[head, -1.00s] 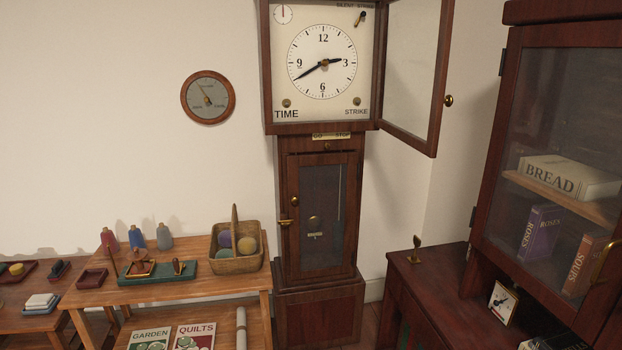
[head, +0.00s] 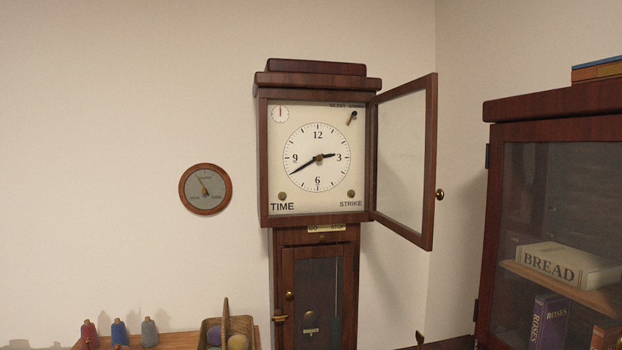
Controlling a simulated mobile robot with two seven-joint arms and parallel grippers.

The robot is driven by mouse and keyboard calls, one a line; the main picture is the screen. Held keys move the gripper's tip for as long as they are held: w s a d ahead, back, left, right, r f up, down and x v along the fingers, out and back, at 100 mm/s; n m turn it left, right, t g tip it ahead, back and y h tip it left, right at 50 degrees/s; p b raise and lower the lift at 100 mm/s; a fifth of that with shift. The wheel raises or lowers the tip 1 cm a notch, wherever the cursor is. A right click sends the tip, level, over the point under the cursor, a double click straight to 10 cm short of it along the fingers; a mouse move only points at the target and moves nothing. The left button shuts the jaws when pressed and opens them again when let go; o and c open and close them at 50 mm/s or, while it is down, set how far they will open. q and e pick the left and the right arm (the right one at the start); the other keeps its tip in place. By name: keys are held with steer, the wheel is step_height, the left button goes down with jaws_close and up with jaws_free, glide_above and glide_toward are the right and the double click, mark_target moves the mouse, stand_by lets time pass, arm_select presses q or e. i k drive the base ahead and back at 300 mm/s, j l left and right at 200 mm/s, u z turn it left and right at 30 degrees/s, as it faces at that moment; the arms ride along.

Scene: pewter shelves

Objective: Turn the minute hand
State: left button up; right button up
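The tall wooden clock (head: 264,160) stands against the wall in the middle of the head view. Its glass hood door (head: 405,160) is swung open to the right. The white dial (head: 318,135) is uncovered. The long minute hand (head: 303,166) points to the lower left, near the 8. The short hour hand (head: 328,155) points right, just short of the 3. Winding holes marked TIME (head: 283,196) and STRIKE (head: 351,194) sit below the dial numbers. Neither of my grippers is in view.
A round wall barometer (head: 206,189) hangs to the left. A glass-fronted cabinet (head: 560,120) with books stands at the right. The space before the dial looks clear.

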mark_target(320, 157)
steer(key=i+j+z, duration=0.15)
steer(key=z, duration=0.95)
steer(key=i+j+z, duration=0.1)
steer(key=j+z, duration=0.15)
steer(key=i+j+z, duration=0.1)
steer(key=j+z, duration=0.15)
steer(key=j, duration=0.15)
steer(key=i+j+z, duration=0.1)
steer(key=j+z, duration=0.4)
steer(key=j, duration=0.85)
steer(key=i+j, duration=0.1)
steer(key=j, duration=0.9)
steer(key=j+u, duration=0.1)
steer(key=u, duration=1.3)
